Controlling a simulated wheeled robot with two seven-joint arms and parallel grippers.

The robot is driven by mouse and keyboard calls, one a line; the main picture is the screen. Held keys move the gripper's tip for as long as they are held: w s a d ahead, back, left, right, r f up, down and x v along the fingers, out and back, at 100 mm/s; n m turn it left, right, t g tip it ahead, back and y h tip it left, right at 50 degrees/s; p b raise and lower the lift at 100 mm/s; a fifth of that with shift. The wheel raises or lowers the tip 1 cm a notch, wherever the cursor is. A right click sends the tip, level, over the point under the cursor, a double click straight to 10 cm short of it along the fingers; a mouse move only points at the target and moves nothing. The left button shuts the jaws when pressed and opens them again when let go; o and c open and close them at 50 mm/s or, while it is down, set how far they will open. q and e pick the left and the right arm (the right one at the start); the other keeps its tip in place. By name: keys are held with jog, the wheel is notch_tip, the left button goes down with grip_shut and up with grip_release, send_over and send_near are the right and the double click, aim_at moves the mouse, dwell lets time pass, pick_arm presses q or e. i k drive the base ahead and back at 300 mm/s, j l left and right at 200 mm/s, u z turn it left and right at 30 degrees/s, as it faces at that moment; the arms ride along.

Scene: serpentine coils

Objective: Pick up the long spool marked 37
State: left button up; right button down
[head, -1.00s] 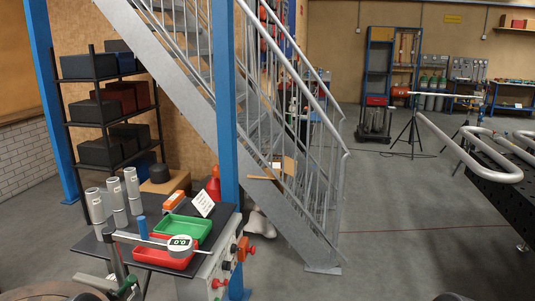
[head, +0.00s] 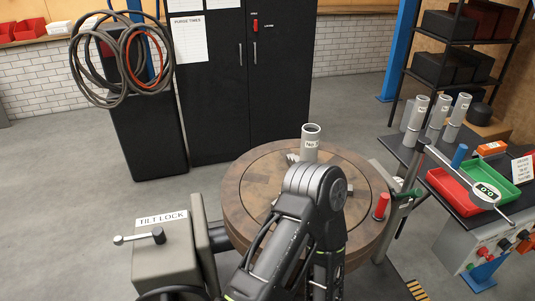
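A grey spool (head: 311,142) stands upright on the round wooden turntable (head: 245,208). Its label starts with "No", but I cannot read the number. Several similar grey spools stand on the black-topped bench at the right, including a left one (head: 418,112), a middle one (head: 438,110) and a right one (head: 459,112). Their numbers are too small to read, so I cannot tell which is 37. I cannot make out either gripper.
A tilt-lock box (head: 165,255) stands left of the turntable. A black cabinet (head: 220,80) and hanging hoses (head: 92,58) are behind. The floor at left is clear.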

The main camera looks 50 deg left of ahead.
aim_at(310, 135)
jog(key=u, duration=1.3)
jog(key=k+j, duration=0.05)
